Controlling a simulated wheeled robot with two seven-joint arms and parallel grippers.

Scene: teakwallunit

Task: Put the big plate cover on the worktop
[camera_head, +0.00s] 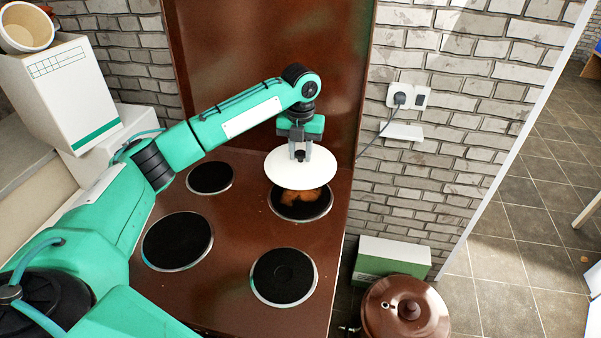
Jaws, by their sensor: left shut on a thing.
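The big plate cover (302,177) is a white round disc. My left gripper (300,154) is shut on the middle of its top and holds it roughly level. In the picture it overlaps the back right burner (312,212) of the brown hob. An orange-brown patch shows on that burner, just below the cover's front edge; I cannot tell what it is. The cover appears to be above the hob, but the gap is hard to judge. A pale worktop surface (18,155) shows at the far left, partly hidden by boxes and my arm. My right gripper is not in view.
Three other burners (283,277) on the brown hob (235,235) are bare. A white box (62,92) with a cup (27,28) on top stands at the left. A brick wall with a socket (401,96) is at the right. A brown lidded pot (405,308) stands lower right.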

